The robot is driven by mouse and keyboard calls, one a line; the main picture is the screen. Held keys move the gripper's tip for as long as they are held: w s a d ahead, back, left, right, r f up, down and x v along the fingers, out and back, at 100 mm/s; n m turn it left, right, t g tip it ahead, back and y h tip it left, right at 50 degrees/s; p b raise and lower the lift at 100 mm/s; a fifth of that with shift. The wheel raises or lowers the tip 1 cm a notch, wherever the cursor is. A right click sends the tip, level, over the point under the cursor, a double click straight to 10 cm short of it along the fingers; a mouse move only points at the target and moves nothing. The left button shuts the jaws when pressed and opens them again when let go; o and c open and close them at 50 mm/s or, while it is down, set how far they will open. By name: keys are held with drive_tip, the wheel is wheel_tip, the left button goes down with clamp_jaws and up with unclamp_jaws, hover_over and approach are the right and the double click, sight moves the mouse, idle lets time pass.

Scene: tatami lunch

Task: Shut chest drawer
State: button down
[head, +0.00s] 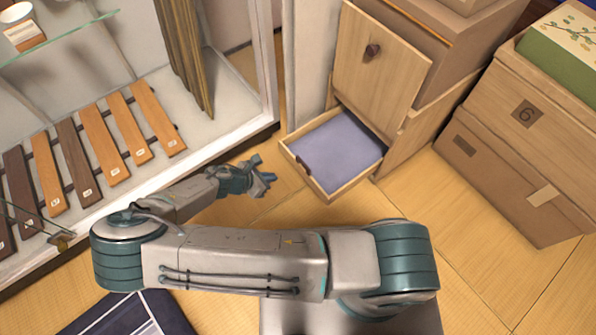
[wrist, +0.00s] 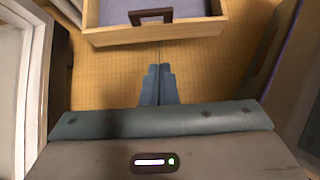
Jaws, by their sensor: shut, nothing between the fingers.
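The wooden chest (head: 372,62) stands at the back, right of the glass case. Its lower drawer (head: 350,186) is pulled out toward me, with a blue-purple lining showing inside. The drawer front and its dark square handle (wrist: 151,16) show at the top of the wrist view. My gripper (head: 268,178) is left of the open drawer in the head view. In the wrist view its fingers (wrist: 158,72) are together and empty, pointing at the drawer front with a gap between.
A glass display case (head: 215,130) with several wooden slats runs along the left. Stacked wooden boxes (head: 518,120) stand to the right. The tatami floor (head: 470,225) is clear between the drawer and the boxes. A dark blue mat (head: 130,315) lies at the lower left.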

drive_tip(key=w+d+r+b+x, duration=0.1)
drive_tip(key=b+x, duration=0.5)
drive_tip(key=x, duration=0.6)
drive_tip(key=shift+w+d+r, duration=0.2)
drive_tip(key=shift+d+r, duration=0.1)
drive_tip(key=shift+d, duration=0.25)
